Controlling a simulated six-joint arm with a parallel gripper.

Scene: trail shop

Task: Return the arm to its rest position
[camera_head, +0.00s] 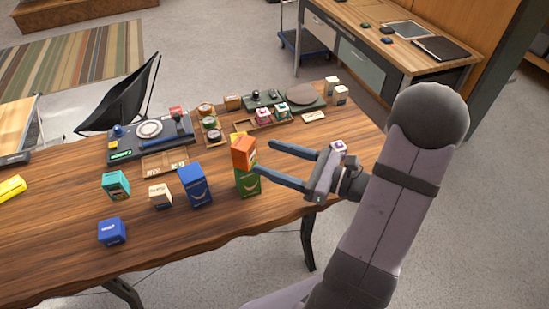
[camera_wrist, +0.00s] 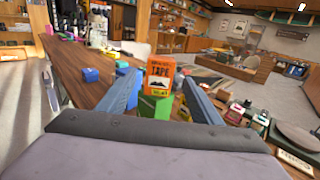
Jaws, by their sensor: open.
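My gripper (camera_head: 262,157) is open and reaches in from the right over the wooden table (camera_head: 60,235). Its two blue-grey fingers point left. An orange box (camera_head: 243,152) sits on top of a green box (camera_head: 247,183), just left of the fingertips. In the wrist view the orange box (camera_wrist: 159,76), with "TAPE" printed on it, shows upright between the spread fingers (camera_wrist: 162,80), and the green box (camera_wrist: 153,109) is below it. I see nothing held. Whether a fingertip touches the orange box I cannot tell.
A blue box (camera_head: 195,186), a teal box (camera_head: 116,185), a small cream box (camera_head: 160,196) and a low blue box (camera_head: 111,231) stand left of the stack. A dark tray (camera_head: 155,143) and several small goods lie behind. The table's front right is clear.

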